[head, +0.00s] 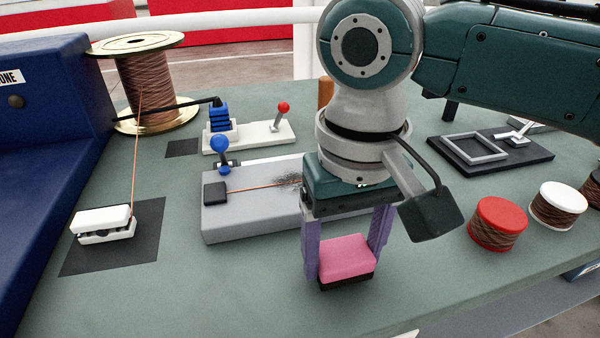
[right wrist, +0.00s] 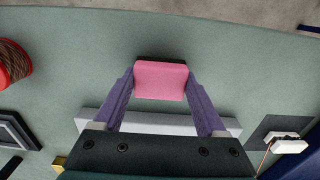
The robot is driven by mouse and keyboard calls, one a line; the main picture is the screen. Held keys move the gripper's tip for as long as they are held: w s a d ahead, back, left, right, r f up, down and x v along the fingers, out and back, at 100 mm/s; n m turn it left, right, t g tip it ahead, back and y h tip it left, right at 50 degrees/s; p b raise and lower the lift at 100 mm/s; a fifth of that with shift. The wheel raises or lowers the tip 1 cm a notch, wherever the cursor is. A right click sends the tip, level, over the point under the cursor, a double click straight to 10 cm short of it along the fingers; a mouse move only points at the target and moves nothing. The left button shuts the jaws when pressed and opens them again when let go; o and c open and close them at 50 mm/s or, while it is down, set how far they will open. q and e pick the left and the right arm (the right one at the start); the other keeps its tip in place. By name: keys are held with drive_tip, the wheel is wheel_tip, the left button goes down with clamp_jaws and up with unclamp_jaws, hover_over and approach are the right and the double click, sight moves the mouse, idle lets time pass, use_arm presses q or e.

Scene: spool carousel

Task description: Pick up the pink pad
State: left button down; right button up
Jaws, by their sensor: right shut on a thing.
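The pink pad (head: 346,257) is a pink block with a dark layer along its lower edge. My right gripper (head: 345,262) is shut on it, with a purple finger on either side. The pad is near the front of the green table, in front of the grey block; I cannot tell if its dark underside touches the table. In the right wrist view the pad (right wrist: 160,80) sits between the two fingertips (right wrist: 160,85). My left gripper is in neither view.
A grey block (head: 255,205) with a copper wire and blue-knobbed clamp lies behind the pad. A red-topped spool (head: 499,222) and a white-topped spool (head: 558,204) stand right. A large copper spool (head: 150,85) and white clamp (head: 103,224) are left. The front table is clear.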

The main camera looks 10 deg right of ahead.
sight(344, 251)
wheel_tip(344, 251, up, 19)
drive_tip(key=p, duration=0.4)
